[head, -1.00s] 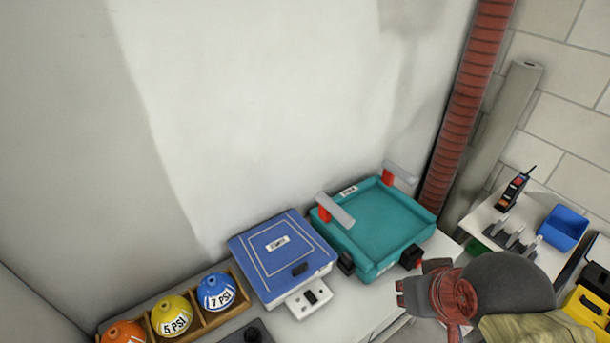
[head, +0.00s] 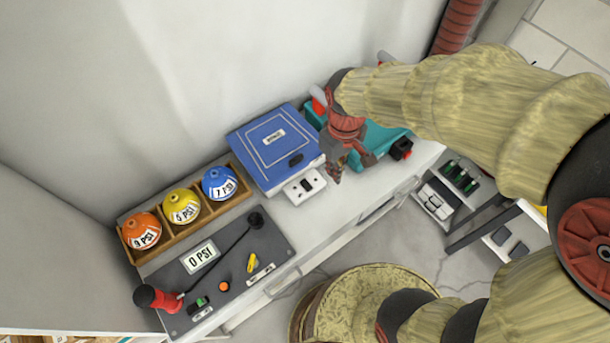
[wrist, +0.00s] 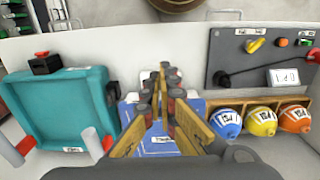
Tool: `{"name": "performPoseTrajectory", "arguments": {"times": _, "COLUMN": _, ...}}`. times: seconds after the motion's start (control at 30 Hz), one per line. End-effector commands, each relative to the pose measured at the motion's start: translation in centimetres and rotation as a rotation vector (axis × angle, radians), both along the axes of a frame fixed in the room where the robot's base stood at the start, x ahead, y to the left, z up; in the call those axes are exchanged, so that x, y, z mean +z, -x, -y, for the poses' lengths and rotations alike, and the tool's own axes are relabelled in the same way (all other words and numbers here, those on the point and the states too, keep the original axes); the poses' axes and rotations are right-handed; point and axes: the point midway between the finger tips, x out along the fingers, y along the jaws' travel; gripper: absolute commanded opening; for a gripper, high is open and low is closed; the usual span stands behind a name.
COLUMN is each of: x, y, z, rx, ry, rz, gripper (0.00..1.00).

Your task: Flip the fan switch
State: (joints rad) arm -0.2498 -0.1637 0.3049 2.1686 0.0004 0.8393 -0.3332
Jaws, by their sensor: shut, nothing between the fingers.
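A white switch plate with dark parts (head: 303,187) sits at the front of the blue box (head: 265,140); I cannot read the word fan on it. My gripper (head: 336,177) is shut and empty, pointing down just right of the plate, apart from it in the head view. In the wrist view my gripper (wrist: 163,82) points over the blue box (wrist: 193,107), and its fingers hide most of the plate. A grey panel (head: 228,262) to the left carries a yellow switch (head: 252,262), an orange button (head: 224,286) and a green switch (head: 201,302).
A teal tray (head: 380,140) with red-and-grey handles stands behind and right of my gripper. Orange, yellow and blue balls sit in a wooden rack (head: 183,228) at the left. The wall is close behind.

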Motion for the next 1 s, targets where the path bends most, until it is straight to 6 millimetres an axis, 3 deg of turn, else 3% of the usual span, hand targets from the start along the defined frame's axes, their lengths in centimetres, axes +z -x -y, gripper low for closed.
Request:
{"name": "performPoseTrajectory", "arguments": {"times": 0.2, "x": -5.6, "y": -3.2, "z": -3.2, "rx": 0.408, "ry": 0.006, "rz": -0.088, "gripper": 0.00}}
{"name": "performPoseTrajectory", "arguments": {"times": 0.43, "x": -10.2, "y": -6.5, "z": -5.5, "rx": 0.861, "ry": -0.016, "rz": -0.100, "gripper": 0.00}}
{"name": "performPoseTrajectory", "arguments": {"times": 0.53, "x": -10.9, "y": -8.3, "z": -6.1, "rx": 1.045, "ry": -0.021, "rz": -0.073, "gripper": 0.00}}
{"name": "performPoseTrajectory", "arguments": {"times": 0.7, "x": -10.2, "y": -10.9, "z": -7.0, "rx": 1.321, "ry": -0.012, "rz": -0.009, "gripper": 0.00}}
{"name": "performPoseTrajectory", "arguments": {"times": 1.0, "x": -10.1, "y": -11.3, "z": -7.1, "rx": 1.563, "ry": -0.007, "rz": 0.008, "gripper": 0.00}}
